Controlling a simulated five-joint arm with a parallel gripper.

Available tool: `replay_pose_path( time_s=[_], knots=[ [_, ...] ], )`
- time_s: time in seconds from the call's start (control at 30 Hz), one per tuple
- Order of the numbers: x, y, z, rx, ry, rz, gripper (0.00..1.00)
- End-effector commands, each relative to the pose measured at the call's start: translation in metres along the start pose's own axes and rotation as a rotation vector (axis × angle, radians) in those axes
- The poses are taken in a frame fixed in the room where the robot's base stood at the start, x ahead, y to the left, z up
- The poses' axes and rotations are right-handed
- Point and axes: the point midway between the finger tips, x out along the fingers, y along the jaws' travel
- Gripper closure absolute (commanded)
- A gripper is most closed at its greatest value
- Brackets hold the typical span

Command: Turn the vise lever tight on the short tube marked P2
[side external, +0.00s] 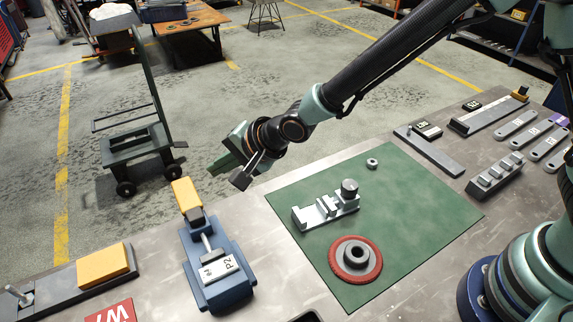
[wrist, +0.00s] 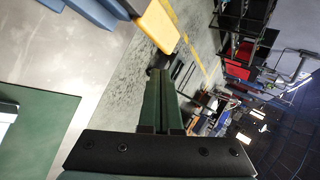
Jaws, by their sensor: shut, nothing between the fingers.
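The blue vise (side external: 226,288) sits on the bench at the lower left of centre. A pale piece marked P2 (side external: 226,267) lies in it, and a thin metal rod (side external: 206,243) runs from it towards the lever end. The yellow lever (side external: 186,196) sticks out at the vise's far end. In the wrist view the yellow lever (wrist: 157,26) is at the top, beside part of the blue vise (wrist: 98,10). My gripper (side external: 215,170) is shut and empty, up and right of the lever, apart from it. Its green fingers (wrist: 157,76) are together in the wrist view.
A green mat (side external: 425,235) right of the vise holds a metal fixture (side external: 325,208), a red-rimmed ring (side external: 355,260) and a small nut (side external: 372,163). A yellow block (side external: 102,264) lies left of the vise. A hand cart (side external: 137,145) stands on the floor beyond the bench.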

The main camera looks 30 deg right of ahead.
Motion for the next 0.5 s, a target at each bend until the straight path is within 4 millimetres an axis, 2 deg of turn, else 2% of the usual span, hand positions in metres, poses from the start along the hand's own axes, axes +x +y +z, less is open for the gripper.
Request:
replay_pose_path(
  time_s=[0.2, 0.5],
  knots=[
    [-0.035, -0.002, 0.000, 0.000, 0.000, -0.003, 1.00],
    [-0.064, -0.001, 0.000, 0.000, 0.000, -0.001, 1.00]
  ],
)
